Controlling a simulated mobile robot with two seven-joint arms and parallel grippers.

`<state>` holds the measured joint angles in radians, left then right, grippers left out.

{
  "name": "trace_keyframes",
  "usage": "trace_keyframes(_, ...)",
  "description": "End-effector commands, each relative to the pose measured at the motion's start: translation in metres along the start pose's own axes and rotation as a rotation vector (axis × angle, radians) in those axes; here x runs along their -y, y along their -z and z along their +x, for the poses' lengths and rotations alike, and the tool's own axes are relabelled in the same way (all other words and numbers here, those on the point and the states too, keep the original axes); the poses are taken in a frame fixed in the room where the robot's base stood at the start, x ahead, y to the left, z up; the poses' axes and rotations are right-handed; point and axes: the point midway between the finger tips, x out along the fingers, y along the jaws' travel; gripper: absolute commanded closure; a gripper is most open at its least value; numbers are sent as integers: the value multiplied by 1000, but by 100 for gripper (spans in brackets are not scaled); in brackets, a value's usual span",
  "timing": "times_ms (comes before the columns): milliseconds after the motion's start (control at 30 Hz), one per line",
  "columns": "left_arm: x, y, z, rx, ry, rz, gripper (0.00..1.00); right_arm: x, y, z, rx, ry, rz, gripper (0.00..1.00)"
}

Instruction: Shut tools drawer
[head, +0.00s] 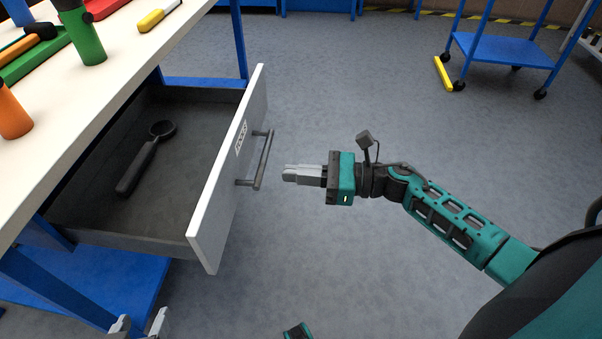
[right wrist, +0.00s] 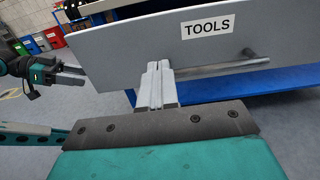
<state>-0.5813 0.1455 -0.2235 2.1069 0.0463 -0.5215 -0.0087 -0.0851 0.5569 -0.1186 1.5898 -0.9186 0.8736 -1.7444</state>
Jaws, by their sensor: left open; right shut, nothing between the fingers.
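The tools drawer (head: 228,170) is pulled out from under the workbench, its light front facing right. A bar handle (head: 264,160) is on the front. The right wrist view shows the "TOOLS" label (right wrist: 208,28) and the handle (right wrist: 215,68). My right gripper (head: 285,175) is shut and empty, just in front of the handle's near end, with a small gap in the head view. Its fingertips (right wrist: 157,66) point at the drawer front in the right wrist view. My left gripper (head: 140,323) is open at the bottom edge of the head view, near the drawer's near side; most of it is cut off.
A dark spoon-shaped tool (head: 147,158) lies inside the drawer. The white bench top (head: 115,55) holds several coloured tools. The grey floor before the drawer is clear.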

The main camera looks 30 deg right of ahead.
Motion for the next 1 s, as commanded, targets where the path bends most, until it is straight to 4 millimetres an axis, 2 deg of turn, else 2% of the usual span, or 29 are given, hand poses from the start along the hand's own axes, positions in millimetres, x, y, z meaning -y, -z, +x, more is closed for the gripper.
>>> trace_keyframes(33, 0, -1, 0, 1, 0, 1, 36, 0, -2, 13, 6, -1, -1, 100)
trace_keyframes(200, 0, -2, 1, 4, -1, 1, 36, 0, -1, 50, 5, 0, 1, 100)
trace_keyframes(400, 0, -4, 2, 8, -1, 1, 36, 0, -1, 83, 4, 0, 2, 100)
trace_keyframes(600, 0, -5, 2, 10, -2, 1, 36, 0, 0, 98, 3, 1, 4, 100)
trace_keyframes(1000, -1, -4, 2, 7, -2, 0, 36, 0, 0, 99, 2, 1, 4, 100)
